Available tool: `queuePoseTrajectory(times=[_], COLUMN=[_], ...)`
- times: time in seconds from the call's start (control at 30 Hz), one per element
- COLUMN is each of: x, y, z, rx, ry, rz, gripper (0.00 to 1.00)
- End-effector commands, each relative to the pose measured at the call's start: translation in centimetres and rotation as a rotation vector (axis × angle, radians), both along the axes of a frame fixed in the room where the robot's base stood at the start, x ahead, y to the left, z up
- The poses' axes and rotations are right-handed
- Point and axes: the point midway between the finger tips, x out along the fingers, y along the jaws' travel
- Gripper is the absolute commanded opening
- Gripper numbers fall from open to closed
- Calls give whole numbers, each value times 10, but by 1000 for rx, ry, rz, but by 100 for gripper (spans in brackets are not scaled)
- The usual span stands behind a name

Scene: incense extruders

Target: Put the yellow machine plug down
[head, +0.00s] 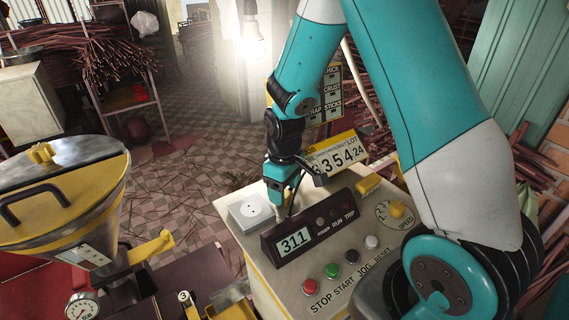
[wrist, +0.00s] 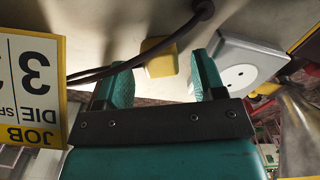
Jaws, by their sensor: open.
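The yellow machine plug (wrist: 158,58) shows in the wrist view just beyond and between the two teal fingertips. It appears to rest on the pale console top, beside the white socket box (wrist: 242,68) and apart from it. My gripper (wrist: 161,76) is open, with a gap to each side of the plug. A dark cable (wrist: 135,60) runs past the plug. In the head view my gripper (head: 279,199) points down at the console's back edge, right beside the socket box (head: 252,211). I cannot make out the plug there, behind my gripper and the display.
The console (head: 334,269) carries a display box (head: 302,231), several buttons and a yellow speed knob (head: 397,209). A yellow-and-white job sign (head: 337,157) stands close to my gripper. A yellow-rimmed hopper (head: 66,190) is at left.

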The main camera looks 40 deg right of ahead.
Motion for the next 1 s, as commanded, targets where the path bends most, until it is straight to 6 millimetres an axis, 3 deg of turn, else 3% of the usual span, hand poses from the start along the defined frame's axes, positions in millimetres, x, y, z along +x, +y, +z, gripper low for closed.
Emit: queuePoseTrajectory(times=[0.4, 0.57, 0.67, 0.77, 0.9, 1.0], x=[1, 1, -6, -32, -99, -148], y=[0, 0, 10, 47, 112, 143], z=[87, 107, 117, 134, 157, 166], rx=[-1, 0, 14, 70, 200, 282], ry=[-9, -4, -13, -39, -64, -63], rz=[0, 0, 12, 54, 137, 183], gripper=[63, 63, 63, 63, 63, 63])
